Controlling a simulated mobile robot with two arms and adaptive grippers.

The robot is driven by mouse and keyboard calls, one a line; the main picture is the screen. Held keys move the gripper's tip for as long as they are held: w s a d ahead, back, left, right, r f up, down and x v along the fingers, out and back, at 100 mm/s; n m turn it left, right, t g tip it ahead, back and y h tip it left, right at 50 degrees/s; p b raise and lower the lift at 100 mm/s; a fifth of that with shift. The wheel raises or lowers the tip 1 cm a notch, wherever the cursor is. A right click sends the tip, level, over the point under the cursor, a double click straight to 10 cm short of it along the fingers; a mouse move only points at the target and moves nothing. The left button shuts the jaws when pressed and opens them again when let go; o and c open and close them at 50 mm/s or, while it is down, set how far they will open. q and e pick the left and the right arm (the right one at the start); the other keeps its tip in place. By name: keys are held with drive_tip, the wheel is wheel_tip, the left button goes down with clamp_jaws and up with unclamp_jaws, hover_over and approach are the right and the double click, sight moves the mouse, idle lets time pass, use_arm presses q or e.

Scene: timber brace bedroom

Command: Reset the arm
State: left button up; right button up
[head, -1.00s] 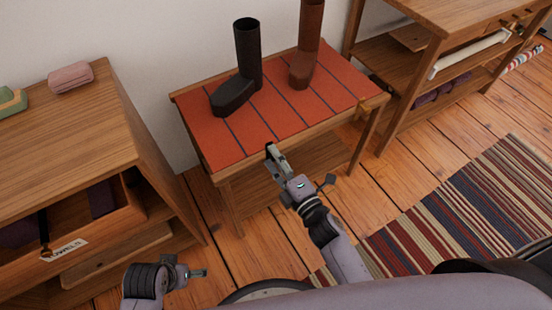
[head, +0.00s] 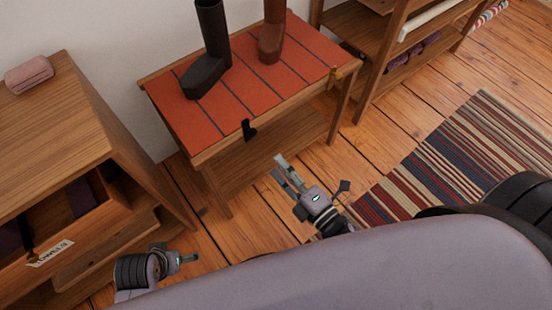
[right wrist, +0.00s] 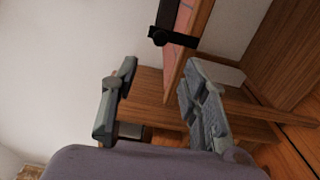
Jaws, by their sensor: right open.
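My right gripper (head: 281,168) is open and empty in the head view, in front of the small table. Its two parted fingers (right wrist: 158,100) show in the right wrist view with nothing between them. My left gripper (head: 190,258) is low at the left, by the drawer cabinet; I cannot tell whether its fingers are open or shut. A small black piece (head: 249,130) sits at the front edge of the table, apart from my right gripper. The black piece also shows beyond the fingers in the right wrist view (right wrist: 172,38).
The table's red striped top (head: 240,92) carries a black boot (head: 209,60) and a brown boot (head: 272,35). A wooden cabinet (head: 50,125) with a pink bundle (head: 29,74) stands left. A shelf unit (head: 372,65) stands right. A striped rug (head: 450,165) lies on the floor.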

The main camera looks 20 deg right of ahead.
idle(0.5)
